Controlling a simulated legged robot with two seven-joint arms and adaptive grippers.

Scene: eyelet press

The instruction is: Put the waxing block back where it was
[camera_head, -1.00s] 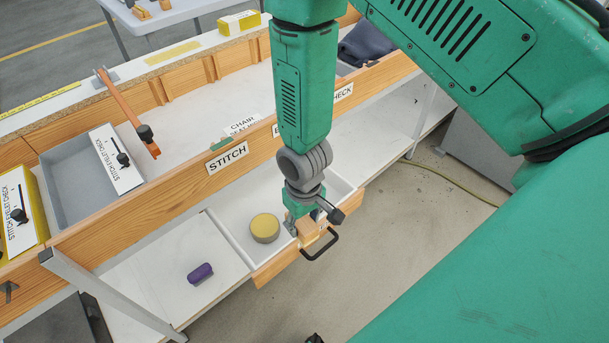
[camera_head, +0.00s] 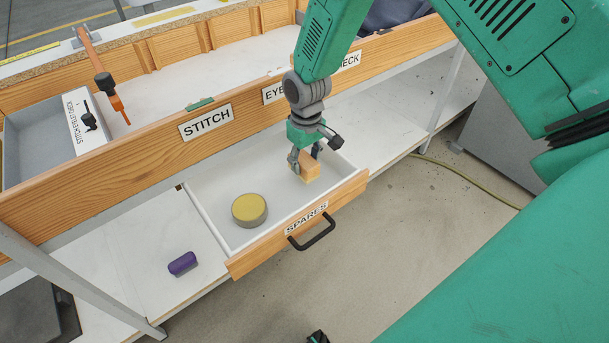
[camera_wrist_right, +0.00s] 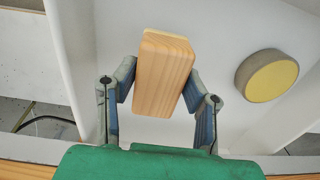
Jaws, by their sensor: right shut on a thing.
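My right gripper (camera_head: 304,158) is shut on a small wooden block (camera_head: 311,172), which I take to be the waxing block. It holds the block over the right part of the open white drawer (camera_head: 211,213), behind the drawer's front. Whether the block touches the drawer floor, I cannot tell. In the right wrist view the block (camera_wrist_right: 163,75), pale-edged at its far end, is between the two fingers. A round tin with a yellow top (camera_head: 249,209) sits in the drawer's left part; it also shows in the wrist view (camera_wrist_right: 267,76).
The drawer front carries a SPARES label (camera_head: 306,218) and a black handle (camera_head: 312,234). A purple roll (camera_head: 182,263) lies on the lower shelf left of the drawer. The wooden rail with a STITCH label (camera_head: 206,122) runs above. The drawer floor between tin and block is clear.

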